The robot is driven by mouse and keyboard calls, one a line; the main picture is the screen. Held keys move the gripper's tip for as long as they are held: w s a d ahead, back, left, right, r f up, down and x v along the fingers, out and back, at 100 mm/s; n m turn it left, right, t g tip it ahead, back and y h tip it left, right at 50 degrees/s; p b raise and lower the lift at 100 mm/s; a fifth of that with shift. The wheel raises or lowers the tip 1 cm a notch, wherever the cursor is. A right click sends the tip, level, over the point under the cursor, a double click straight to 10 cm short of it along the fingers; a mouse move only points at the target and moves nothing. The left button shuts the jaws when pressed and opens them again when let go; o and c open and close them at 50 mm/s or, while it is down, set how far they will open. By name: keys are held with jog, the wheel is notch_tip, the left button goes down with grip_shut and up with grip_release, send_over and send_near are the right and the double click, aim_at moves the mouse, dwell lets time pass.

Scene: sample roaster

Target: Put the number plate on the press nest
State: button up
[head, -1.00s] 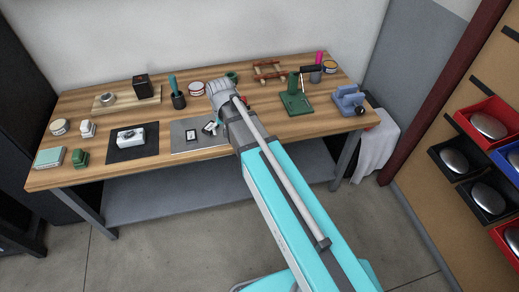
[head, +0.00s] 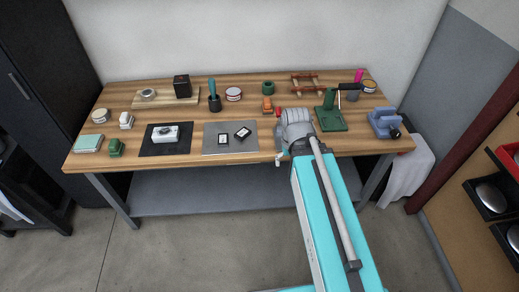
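Two small dark plates with pale faces lie on a grey mat (head: 210,150) near the table's front: one plate (head: 223,138) on the left, the other plate (head: 242,132) turned at an angle on the right. Which is the number plate I cannot read. A green press (head: 331,118) stands on its base right of centre; its nest is too small to make out. My arm reaches up from the bottom right to the table's front edge, between the mat and the press. My gripper is mostly hidden by my wrist, so its fingers cannot be judged.
A black mat (head: 150,152) with a white device (head: 165,133) lies left of the grey mat. A blue vise (head: 384,122) stands right of the press. An orange item (head: 267,104) and a green ring (head: 268,88) stand behind my wrist. A wooden rack (head: 308,84) is at the back.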

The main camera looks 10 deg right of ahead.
notch_tip(320, 180, up, 24)
jog(key=p, duration=2.3)
jog(key=shift+f, duration=0.25)
